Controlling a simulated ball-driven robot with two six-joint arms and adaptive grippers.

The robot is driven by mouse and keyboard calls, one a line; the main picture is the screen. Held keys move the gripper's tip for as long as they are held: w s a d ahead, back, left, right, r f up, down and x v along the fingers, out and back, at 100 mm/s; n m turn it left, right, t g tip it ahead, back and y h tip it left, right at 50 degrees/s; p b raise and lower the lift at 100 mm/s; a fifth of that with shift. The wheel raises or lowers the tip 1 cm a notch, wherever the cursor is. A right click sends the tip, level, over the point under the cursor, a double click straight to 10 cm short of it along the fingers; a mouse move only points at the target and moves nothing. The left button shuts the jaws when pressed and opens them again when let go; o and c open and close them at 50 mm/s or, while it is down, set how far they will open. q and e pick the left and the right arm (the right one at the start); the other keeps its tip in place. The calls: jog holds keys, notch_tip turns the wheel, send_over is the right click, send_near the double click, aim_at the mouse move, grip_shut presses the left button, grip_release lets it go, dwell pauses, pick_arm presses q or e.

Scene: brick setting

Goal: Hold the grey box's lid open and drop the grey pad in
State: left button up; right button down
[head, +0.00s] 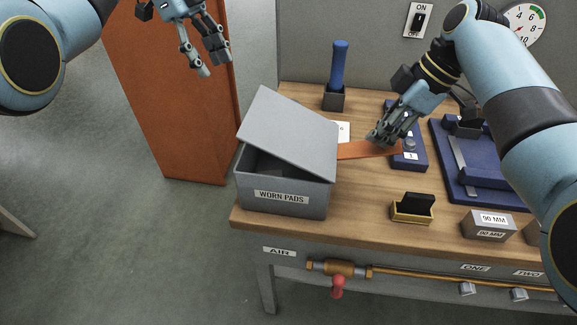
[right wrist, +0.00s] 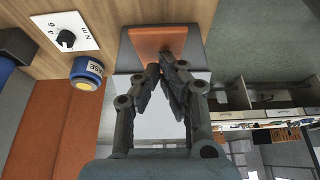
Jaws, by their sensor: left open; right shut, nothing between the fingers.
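The grey box (head: 308,202), labelled WORN PADS, stands at the table's left front corner. Its grey lid (head: 285,125) is tilted, raised on the left and low on the right, with a dark gap below. My left gripper (head: 217,64) is open and empty in the air, behind and left of the box, apart from the lid. My right gripper (head: 376,138) is shut and empty over an orange strip (head: 355,151) right of the lid; contact is unclear. The right wrist view shows its closed fingers (right wrist: 162,68). I cannot make out a grey pad for certain.
A dark block (head: 420,200) sits in a brass holder (head: 408,216) at the front. A grey 90 MM block (head: 488,226) stands right of it. A blue-handled tool (head: 340,65) stands upright behind the box. A blue fixture (head: 480,170) is at the right.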

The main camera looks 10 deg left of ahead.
jog(key=shift+r+p, duration=2.55)
jog(key=shift+r, duration=0.1)
notch_tip(320, 180, up, 5)
jog(key=shift+r+p, duration=0.1)
jog(key=shift+p, duration=0.35)
